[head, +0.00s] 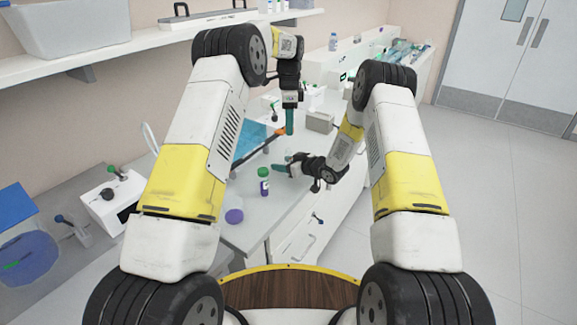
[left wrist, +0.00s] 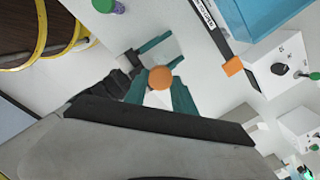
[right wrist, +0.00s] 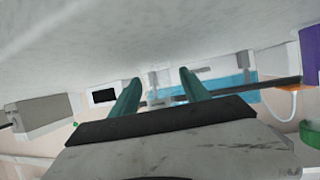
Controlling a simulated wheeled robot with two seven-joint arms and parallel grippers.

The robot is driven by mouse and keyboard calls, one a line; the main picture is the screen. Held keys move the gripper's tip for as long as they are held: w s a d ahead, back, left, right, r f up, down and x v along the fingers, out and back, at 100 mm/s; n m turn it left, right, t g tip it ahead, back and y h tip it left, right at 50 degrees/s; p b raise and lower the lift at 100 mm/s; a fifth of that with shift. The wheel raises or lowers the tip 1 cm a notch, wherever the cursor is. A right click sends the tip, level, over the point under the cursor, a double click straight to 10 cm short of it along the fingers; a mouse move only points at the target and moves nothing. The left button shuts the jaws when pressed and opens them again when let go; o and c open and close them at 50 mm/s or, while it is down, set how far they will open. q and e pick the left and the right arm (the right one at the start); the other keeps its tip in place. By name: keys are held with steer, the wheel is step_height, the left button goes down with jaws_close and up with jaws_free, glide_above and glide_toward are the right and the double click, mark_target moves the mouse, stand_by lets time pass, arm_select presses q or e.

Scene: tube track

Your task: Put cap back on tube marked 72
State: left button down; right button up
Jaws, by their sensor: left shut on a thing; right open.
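My left gripper (head: 289,122) points down above the bench. In the left wrist view it (left wrist: 166,96) is shut on a round orange cap (left wrist: 160,78); whether a tube is attached under it I cannot tell. My right gripper (head: 284,164) is lower, near the bench top, with its fingers spread and empty; in the right wrist view its fingers (right wrist: 158,88) stand apart. A purple tube with a green cap (head: 264,186) stands upright on the bench, left of and nearer than the right gripper. No number 72 is readable.
A purple round object (head: 234,216) is at the bench's near edge. A dark strip with an orange end (left wrist: 233,66) runs beside a blue tray (left wrist: 262,25). A white box (left wrist: 280,68) with a green knob and a grey box (head: 320,122) stand farther off.

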jaws_close()
stand_by(1.3)
